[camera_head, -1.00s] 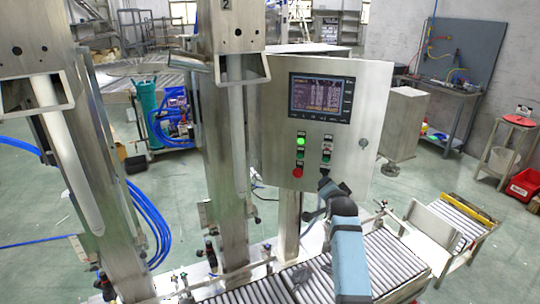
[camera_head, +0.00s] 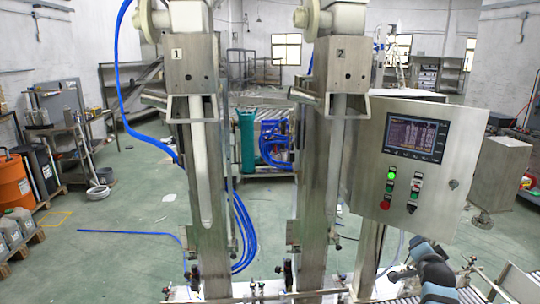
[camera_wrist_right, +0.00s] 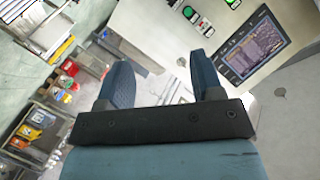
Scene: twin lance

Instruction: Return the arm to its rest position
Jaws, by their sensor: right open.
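My right arm, blue-grey with dark joints, comes up from the bottom right in the head view. Its gripper (camera_head: 400,275) is small and partly hidden there, below the steel control panel (camera_head: 362,190). In the right wrist view the two dark fingers of the right gripper (camera_wrist_right: 160,62) stand well apart with nothing between them. The panel (camera_wrist_right: 265,95) also shows there beyond the fingers, apart from them. Its screen (camera_head: 411,138), a lit green button (camera_head: 392,175) and a red button (camera_head: 385,205) face me. My left arm and gripper are not in view.
Two tall steel columns marked 1 (camera_head: 212,240) and 2 (camera_head: 313,235) stand left of the panel. A roller conveyor (camera_head: 475,296) lies under the arm. Blue hoses (camera_head: 242,235) hang behind the columns. Open green floor (camera_head: 130,235) spreads at the left.

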